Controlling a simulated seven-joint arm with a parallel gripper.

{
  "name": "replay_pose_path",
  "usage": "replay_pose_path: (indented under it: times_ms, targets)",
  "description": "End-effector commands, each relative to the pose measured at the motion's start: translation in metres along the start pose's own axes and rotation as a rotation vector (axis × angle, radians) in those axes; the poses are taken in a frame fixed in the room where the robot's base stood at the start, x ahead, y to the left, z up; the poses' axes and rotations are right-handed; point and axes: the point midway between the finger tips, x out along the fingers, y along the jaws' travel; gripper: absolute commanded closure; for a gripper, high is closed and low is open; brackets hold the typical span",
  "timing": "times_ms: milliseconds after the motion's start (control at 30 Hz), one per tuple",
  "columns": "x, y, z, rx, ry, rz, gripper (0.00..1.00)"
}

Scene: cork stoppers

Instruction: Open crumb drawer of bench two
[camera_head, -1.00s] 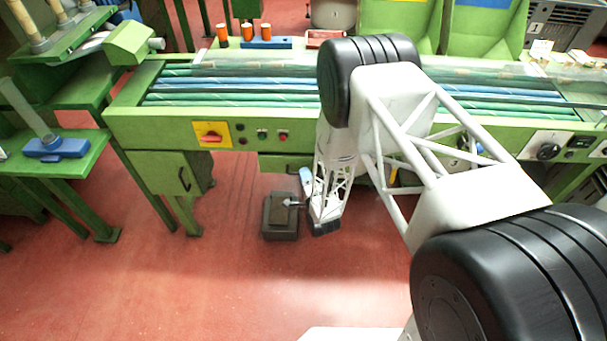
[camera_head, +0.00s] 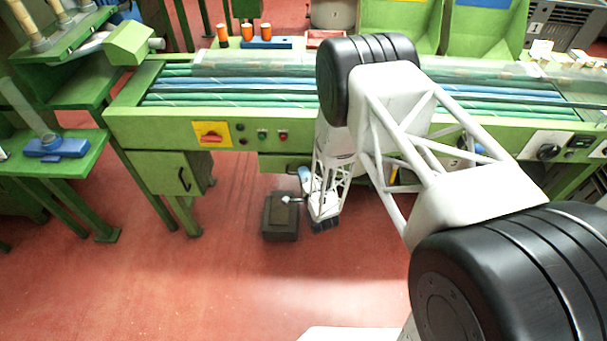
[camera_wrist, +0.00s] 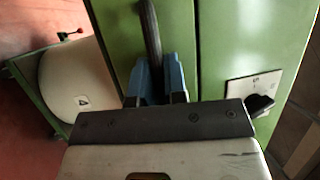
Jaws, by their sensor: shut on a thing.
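The green drawer (camera_head: 272,163) hangs under the front rail of the green bench, left of my arm in the head view. My arm hides its right part. In the wrist view, a green front (camera_wrist: 176,30) carries a dark bar handle (camera_wrist: 151,35). My gripper (camera_wrist: 155,82) is shut on this handle, with a blue finger on each side of it. In the head view my gripper (camera_head: 304,174) shows only as a small blue patch beside the drawer, partly hidden by my wrist. I cannot tell how far the drawer stands out.
A dark box (camera_head: 281,218) stands on the red floor close to my wrist. A green cabinet (camera_head: 168,172) with a handle hangs at the left. In the wrist view, a plate with a black knob (camera_wrist: 260,106) sits right of the handle. The floor in front is clear.

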Motion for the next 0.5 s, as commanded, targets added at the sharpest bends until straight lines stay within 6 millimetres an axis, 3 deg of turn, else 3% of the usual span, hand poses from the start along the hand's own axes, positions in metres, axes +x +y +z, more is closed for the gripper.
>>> replay_pose_path:
  times_ms: [267, 500]
  targets:
    - [-0.011, -0.003, 0.005, 0.0, 0.0, 0.0, 1.0]
    - [-0.046, -0.01, 0.02, 0.0, -0.002, 0.001, 1.0]
